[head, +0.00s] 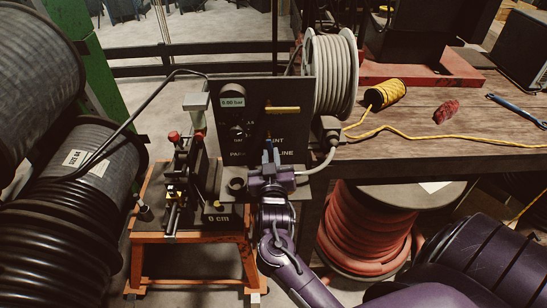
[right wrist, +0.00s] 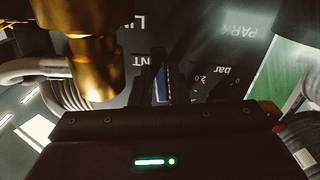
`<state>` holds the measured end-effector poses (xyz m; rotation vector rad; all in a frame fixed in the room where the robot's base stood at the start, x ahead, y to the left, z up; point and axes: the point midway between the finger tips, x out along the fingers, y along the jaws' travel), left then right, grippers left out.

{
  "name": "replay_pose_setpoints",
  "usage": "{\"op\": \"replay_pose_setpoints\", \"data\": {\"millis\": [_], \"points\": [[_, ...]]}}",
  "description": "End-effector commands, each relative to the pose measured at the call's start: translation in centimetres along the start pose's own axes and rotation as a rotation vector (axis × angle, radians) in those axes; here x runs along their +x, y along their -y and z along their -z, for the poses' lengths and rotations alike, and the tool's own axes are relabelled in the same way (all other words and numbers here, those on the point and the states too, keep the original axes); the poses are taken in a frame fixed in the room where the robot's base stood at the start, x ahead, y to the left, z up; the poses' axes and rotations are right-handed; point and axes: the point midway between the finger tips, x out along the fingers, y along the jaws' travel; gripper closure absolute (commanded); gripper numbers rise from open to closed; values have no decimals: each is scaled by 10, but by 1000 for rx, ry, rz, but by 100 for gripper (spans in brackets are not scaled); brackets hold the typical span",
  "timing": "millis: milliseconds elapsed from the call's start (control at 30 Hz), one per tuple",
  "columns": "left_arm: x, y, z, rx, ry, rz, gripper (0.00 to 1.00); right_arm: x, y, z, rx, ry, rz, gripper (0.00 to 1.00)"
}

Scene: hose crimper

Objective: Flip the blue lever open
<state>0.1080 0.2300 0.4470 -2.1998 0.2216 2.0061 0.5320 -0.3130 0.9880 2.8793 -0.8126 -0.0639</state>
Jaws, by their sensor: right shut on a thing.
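The blue lever (head: 269,143) is on the front of the dark upright panel (head: 297,92) of the crimper, low and right of the gauge. My right gripper (head: 271,157) is at the panel, shut on the blue lever. In the right wrist view a narrow blue strip of the lever (right wrist: 163,82) shows between the dark fingers (right wrist: 162,90); the rest of it is hidden. The lever's exact angle cannot be told. My left gripper is not in view.
A brass fitting (right wrist: 88,45) is close beside my right gripper. A gauge (head: 233,102) reads 0.00 bar. Hose reels (head: 85,160) stand left; a wooden bench (head: 440,115) with yellow cord (head: 386,95) stands right.

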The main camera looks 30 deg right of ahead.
Motion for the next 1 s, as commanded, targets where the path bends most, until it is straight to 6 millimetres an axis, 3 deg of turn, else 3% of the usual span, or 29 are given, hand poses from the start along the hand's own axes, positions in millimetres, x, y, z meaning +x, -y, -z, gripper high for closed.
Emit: {"op": "replay_pose_setpoints", "data": {"millis": [333,867,900,1000], "points": [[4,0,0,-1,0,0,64,0,5,1,148,-1,1,100],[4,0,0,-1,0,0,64,0,6,2,174,-2,1,100],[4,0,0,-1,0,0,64,0,6,2,173,-2,1,80],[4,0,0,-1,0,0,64,0,6,2,173,-2,1,67]]}}
